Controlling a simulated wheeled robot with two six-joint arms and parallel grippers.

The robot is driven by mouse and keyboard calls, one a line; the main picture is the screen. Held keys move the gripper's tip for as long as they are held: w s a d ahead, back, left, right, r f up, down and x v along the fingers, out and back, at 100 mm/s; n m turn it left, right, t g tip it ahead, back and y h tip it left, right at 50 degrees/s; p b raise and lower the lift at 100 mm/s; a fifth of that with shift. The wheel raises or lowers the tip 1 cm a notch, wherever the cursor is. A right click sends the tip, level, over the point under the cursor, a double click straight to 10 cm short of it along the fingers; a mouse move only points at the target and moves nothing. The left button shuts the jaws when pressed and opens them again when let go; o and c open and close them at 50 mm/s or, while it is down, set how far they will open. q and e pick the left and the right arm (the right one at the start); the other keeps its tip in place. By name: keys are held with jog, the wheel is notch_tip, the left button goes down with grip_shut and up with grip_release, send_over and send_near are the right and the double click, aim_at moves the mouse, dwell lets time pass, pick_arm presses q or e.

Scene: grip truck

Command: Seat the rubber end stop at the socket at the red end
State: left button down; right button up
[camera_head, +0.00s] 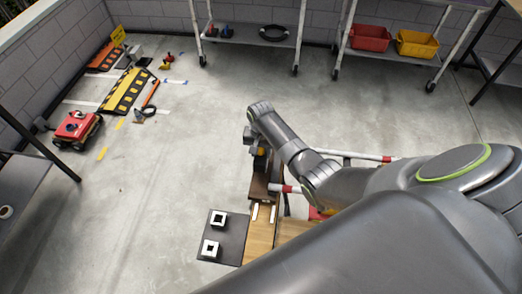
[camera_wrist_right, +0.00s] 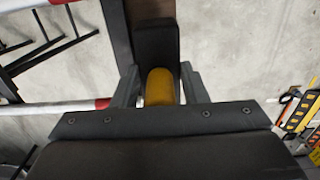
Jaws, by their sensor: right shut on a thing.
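My right gripper (camera_head: 257,153) reaches down near the end of a dark brown beam (camera_head: 258,187). In the right wrist view its two fingers (camera_wrist_right: 160,88) are shut on a yellow rounded piece (camera_wrist_right: 159,84). A black block (camera_wrist_right: 157,44) adjoins that piece just beyond the fingertips; together they look like the rubber end stop. The brown beam (camera_wrist_right: 116,25) runs beside the block; I cannot tell whether they touch. A red-ended white bar (camera_head: 290,189) lies beside the beam, and its red part (camera_wrist_right: 103,103) shows left of the fingers. The socket cannot be made out. My left gripper is out of view.
A black mat (camera_head: 232,243) with two white square frames lies left of a wooden plank (camera_head: 260,238). A red wheeled truck (camera_head: 77,129) and a yellow-black ramp (camera_head: 126,90) stand at far left. Shelving with a red bin (camera_head: 370,37) stands behind. Middle-left floor is clear.

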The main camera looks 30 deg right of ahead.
jog(key=o, duration=1)
jog(key=shift+o, duration=0.2)
notch_tip(320, 180, up, 18)
jog(key=shift+f+p, duration=0.2)
jog(key=shift+p, duration=0.1)
jog(key=shift+f, duration=0.1)
